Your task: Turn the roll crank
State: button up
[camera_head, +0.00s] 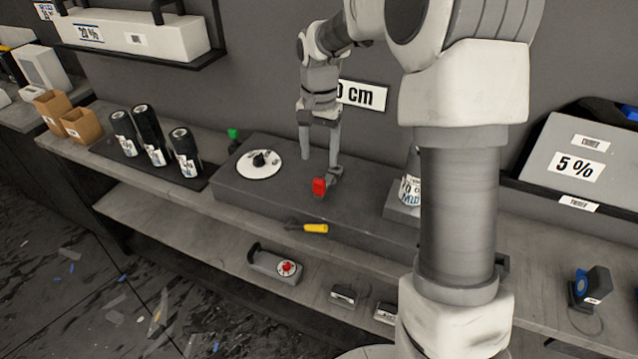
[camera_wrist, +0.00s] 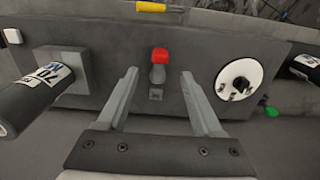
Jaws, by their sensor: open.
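A small handle with a red grip (camera_head: 319,187) stands on the dark grey bench block (camera_head: 350,210); it looks like the crank. In the wrist view the red grip (camera_wrist: 160,56) sits on a short grey arm. My gripper (camera_head: 320,160) points down just above and behind it, open and empty. In the wrist view the open fingers (camera_wrist: 158,74) lie on either side of the handle's line, without visible contact. A labelled roll (camera_wrist: 38,95) sits by a grey mount (camera_wrist: 65,58); in the head view my arm partly hides this roll (camera_head: 410,190).
A white disc with a black knob (camera_head: 259,165) lies left of the handle. A yellow-handled tool (camera_head: 315,228) lies at the block's front edge. Several black rolls (camera_head: 150,135) stand further left. A device with a red knob (camera_head: 275,266) is on the lower shelf.

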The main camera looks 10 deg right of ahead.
aim_at(319, 180)
notch_tip(319, 180, down, 10)
jog(key=shift+r, duration=0.15)
jog(key=shift+c, duration=0.3)
grip_shut()
dwell(1.2)
